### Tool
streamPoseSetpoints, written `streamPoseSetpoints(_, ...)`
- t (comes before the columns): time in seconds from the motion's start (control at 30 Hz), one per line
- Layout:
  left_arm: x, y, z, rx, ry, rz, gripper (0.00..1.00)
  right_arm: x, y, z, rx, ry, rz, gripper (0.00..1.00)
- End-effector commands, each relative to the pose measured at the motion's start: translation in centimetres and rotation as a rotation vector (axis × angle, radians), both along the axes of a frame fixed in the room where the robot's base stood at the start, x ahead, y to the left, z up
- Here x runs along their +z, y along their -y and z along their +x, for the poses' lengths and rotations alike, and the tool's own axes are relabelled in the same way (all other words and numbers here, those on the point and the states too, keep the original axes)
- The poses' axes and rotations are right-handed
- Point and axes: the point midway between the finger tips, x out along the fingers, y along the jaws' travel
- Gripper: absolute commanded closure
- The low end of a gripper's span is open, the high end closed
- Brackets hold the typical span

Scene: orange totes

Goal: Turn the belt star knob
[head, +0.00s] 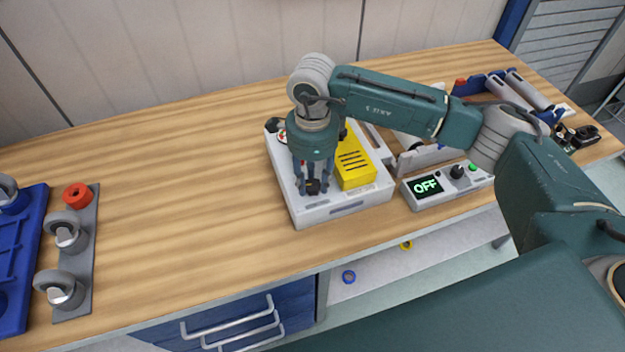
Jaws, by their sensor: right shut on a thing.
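A light grey machine box (340,206) with a yellow slotted cover (355,160) stands on the wooden bench. My right gripper (313,187) points down over the left part of the box, beside the yellow cover. Its fingers are shut on a small black knob (313,187) at the box's top. The knob is mostly hidden between the fingers, so its star shape cannot be made out. My left gripper is not in view.
A control box (440,188) with an "OFF" display, a black dial and a green button stands right of the machine. Casters on a grey strip (88,250) and a blue tray (22,255) lie at the left. The bench (190,200) between is clear.

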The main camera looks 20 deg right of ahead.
Motion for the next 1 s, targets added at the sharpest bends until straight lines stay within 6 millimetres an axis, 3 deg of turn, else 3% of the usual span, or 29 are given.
streamPoseSetpoints(0.5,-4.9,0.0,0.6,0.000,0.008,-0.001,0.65,-0.2,0.0,0.2,-0.402,0.005,0.002,0.93)
streamPoseSetpoints(1.0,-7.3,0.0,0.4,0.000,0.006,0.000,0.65,0.1,0.1,0.1,-0.696,0.006,0.002,0.93)
